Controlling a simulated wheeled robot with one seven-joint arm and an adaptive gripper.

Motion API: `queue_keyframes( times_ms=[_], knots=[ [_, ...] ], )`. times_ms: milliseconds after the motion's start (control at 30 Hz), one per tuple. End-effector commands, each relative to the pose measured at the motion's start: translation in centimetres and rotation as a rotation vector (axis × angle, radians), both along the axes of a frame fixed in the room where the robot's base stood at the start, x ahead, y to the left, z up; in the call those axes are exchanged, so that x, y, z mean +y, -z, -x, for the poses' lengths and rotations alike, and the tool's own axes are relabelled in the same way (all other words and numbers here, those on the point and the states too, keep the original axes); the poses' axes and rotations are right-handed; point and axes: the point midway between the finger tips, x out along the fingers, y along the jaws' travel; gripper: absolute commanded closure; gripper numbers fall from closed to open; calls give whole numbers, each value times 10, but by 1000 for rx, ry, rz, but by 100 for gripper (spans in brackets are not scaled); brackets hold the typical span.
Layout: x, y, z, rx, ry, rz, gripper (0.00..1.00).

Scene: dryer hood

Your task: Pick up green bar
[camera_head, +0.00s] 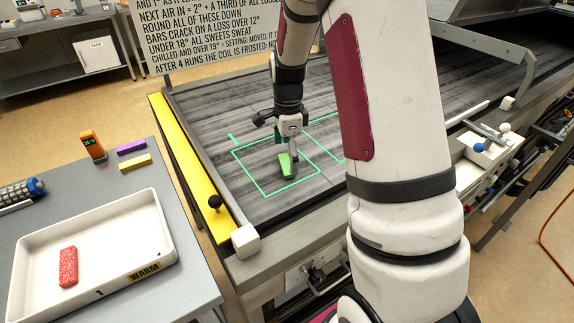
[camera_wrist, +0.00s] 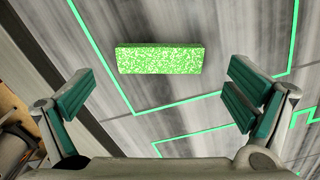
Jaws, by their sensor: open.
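The green bar (camera_head: 284,165) lies on the grey streaked belt inside a bright green outlined square. In the wrist view the speckled green bar (camera_wrist: 160,59) lies crosswise, ahead of the fingers and centred between them. My gripper (camera_head: 288,152) is over the belt right by the bar, pointing down, and hides part of it. In the wrist view my gripper (camera_wrist: 162,98) has its two teal-padded fingers wide apart, with nothing between them. The height of the fingers above the belt is hard to tell.
A yellow rail (camera_head: 188,165) with a black knob edges the belt. On the grey table (camera_head: 75,170) are a white tray (camera_head: 110,235) marked WARM holding a red bar (camera_head: 68,267), a purple bar (camera_head: 131,146), a yellow bar (camera_head: 136,162) and an orange device (camera_head: 92,145). A sign hangs behind.

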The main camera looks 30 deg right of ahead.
Motion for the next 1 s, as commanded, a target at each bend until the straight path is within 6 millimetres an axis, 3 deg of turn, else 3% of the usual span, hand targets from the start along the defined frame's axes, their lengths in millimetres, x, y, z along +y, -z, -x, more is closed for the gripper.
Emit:
queue_keyframes(
  times_ms=[167, 400, 433, 600, 667, 1000],
  knots=[
    [-1, 18, 1, 1, 1, 1, 2],
    [-1, 20, 0, -1, 0, 1, 2],
    [-1, 20, 0, -1, 0, 1, 4],
    [0, 19, 0, 0, 0, 1, 42],
    [0, 19, 0, 0, 0, 1, 53],
    [0, 18, 0, -1, 0, 1, 53]
  ],
)
